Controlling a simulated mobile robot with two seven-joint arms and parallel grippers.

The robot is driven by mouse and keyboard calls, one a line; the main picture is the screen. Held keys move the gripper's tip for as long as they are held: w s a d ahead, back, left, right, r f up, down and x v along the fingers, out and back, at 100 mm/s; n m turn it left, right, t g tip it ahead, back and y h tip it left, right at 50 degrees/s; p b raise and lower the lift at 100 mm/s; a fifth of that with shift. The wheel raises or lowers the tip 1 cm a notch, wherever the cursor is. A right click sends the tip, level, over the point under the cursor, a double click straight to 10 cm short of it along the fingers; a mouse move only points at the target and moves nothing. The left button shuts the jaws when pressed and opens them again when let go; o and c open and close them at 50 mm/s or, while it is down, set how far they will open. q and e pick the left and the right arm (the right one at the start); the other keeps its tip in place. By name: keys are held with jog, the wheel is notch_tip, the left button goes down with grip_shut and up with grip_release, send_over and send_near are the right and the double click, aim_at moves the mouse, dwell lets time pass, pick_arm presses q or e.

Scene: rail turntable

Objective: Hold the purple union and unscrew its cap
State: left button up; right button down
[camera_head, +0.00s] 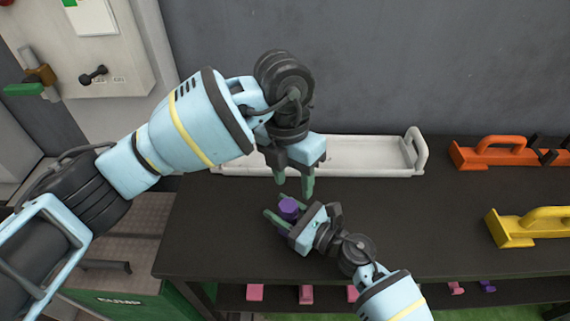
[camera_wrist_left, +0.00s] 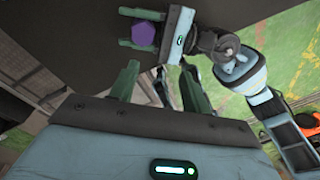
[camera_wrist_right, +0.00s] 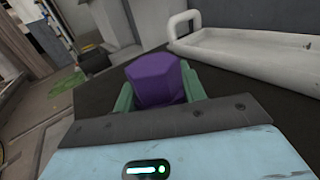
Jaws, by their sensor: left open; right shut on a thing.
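The purple union (camera_head: 289,207) is held between the fingers of my right gripper (camera_head: 279,222), above the dark table near its front left part. In the right wrist view its six-sided purple top (camera_wrist_right: 155,80) faces up between the green fingers. I cannot tell the cap from the body. My left gripper (camera_head: 294,190) is open and empty, just above and behind the union, fingers pointing down. In the left wrist view the union (camera_wrist_left: 145,35) lies beyond the open left fingers (camera_wrist_left: 158,85), apart from them.
A white tray (camera_head: 370,155) with raised handles stands at the back of the table (camera_head: 400,215). An orange carrier (camera_head: 490,155) and a yellow carrier (camera_head: 525,228) stand at the right. Pink pieces (camera_head: 306,294) lie on a lower shelf. The table's middle is clear.

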aim_at(287, 209)
pick_arm(q)
jog(key=shift+t+y, duration=0.4)
jog(key=shift+y, duration=0.1)
jog(key=f, duration=0.3)
jog(key=w+a+f, duration=0.1)
jog(key=f, duration=0.6)
jog(key=shift+w+a+f, duration=0.2)
jog(key=shift+w+f, duration=0.05)
jog(key=shift+f, duration=0.05)
jog(key=c, duration=0.8)
jog(key=n, duration=0.2)
jog(key=shift+d+n, duration=0.1)
jog(key=shift+n, duration=0.2)
grip_shut()
jog(key=n, duration=0.3)
jog(key=shift+s+d, duration=0.1)
jog(key=shift+n, duration=0.4)
